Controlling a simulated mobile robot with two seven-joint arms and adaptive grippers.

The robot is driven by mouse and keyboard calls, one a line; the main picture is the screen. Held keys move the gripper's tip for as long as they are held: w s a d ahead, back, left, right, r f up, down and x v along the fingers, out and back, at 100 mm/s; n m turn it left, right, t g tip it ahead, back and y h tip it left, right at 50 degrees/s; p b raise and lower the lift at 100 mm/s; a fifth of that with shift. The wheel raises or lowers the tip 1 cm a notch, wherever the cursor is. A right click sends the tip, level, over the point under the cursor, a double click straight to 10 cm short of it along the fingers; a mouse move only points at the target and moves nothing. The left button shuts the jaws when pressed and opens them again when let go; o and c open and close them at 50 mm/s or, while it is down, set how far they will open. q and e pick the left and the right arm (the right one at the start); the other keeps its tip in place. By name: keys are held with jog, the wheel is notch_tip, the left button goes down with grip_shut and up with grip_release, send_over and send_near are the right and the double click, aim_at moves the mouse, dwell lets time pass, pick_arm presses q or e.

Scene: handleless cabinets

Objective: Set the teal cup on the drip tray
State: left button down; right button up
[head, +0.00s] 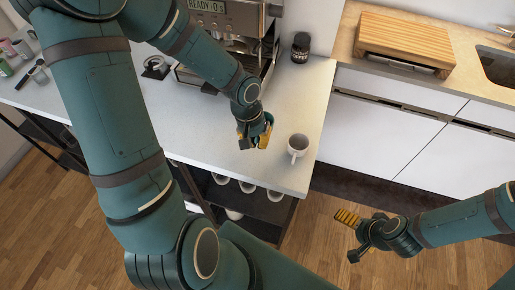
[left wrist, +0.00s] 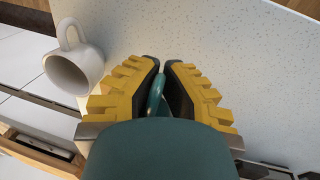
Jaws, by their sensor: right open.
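My left gripper (head: 255,138) is over the light counter, between the coffee machine and a white mug. In the left wrist view its yellow fingers (left wrist: 163,75) are closed around a thin teal loop, which looks like the handle of the teal cup (left wrist: 157,92). I cannot clearly make out the cup's body, and the fingers mostly hide it in the head view. The drip tray (head: 188,76) is at the foot of the coffee machine (head: 232,18), partly behind my left arm. My right gripper (head: 357,236) is open and empty above the floor, at the lower right.
The white mug (head: 298,146) stands near the counter's right edge and also shows in the left wrist view (left wrist: 74,62). A dark jar (head: 300,47) is right of the machine. More cups (head: 22,48) are at far left. Several white cups sit on a shelf below.

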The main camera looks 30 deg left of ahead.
aim_at(259, 155)
pick_arm(q)
notch_tip(259, 155, down, 4)
jog(key=shift+f+b, duration=0.15)
jog(key=shift+b, duration=0.5)
jog(key=shift+f, duration=0.2)
jog(key=c, duration=1.1)
grip_release()
jog(key=shift+c, duration=0.2)
jog(key=shift+r, duration=0.1)
